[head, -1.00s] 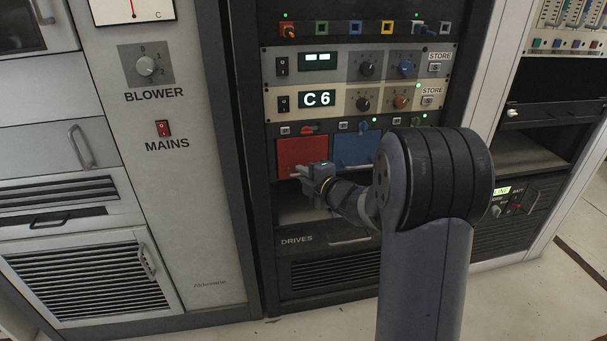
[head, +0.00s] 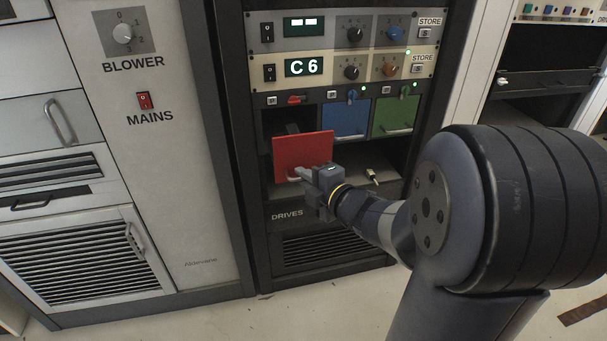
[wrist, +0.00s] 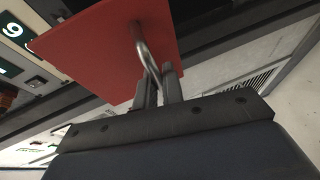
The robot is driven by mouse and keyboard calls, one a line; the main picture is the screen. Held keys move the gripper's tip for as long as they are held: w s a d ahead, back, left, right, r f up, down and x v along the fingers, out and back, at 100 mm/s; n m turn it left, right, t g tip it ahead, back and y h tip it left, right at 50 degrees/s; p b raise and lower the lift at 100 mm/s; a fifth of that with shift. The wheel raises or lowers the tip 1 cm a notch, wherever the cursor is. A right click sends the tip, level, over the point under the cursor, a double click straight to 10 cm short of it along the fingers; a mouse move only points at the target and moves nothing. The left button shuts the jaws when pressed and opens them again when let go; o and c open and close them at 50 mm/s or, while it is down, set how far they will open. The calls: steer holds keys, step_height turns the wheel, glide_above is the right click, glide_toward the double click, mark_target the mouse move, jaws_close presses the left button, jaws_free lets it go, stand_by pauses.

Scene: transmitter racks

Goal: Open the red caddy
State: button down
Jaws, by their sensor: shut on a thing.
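The red caddy (head: 302,151) stands out from its bay in the dark rack, with a dark gap visible behind and above its front panel. My gripper (head: 304,176) is shut on the caddy's metal bar handle, near the panel's lower edge. In the wrist view the red caddy panel (wrist: 105,50) fills the upper left, and its curved handle (wrist: 146,50) runs down between the fingers of my gripper (wrist: 160,85). How far the caddy's body reaches back into the bay is hidden.
A blue caddy (head: 345,119) and a green caddy (head: 396,115) sit flush to the right. Small latches, including a red one (head: 295,99), sit above the bays. A shelf with a small metal plug (head: 372,176) lies below. Free floor lies in front.

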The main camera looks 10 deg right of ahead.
steer(key=c, duration=1.8)
jaws_free()
steer(key=shift+d, duration=0.1)
steer(key=shift+p+v, duration=1.65)
steer(key=shift+v, duration=3.75)
steer(key=shift+w, duration=0.15)
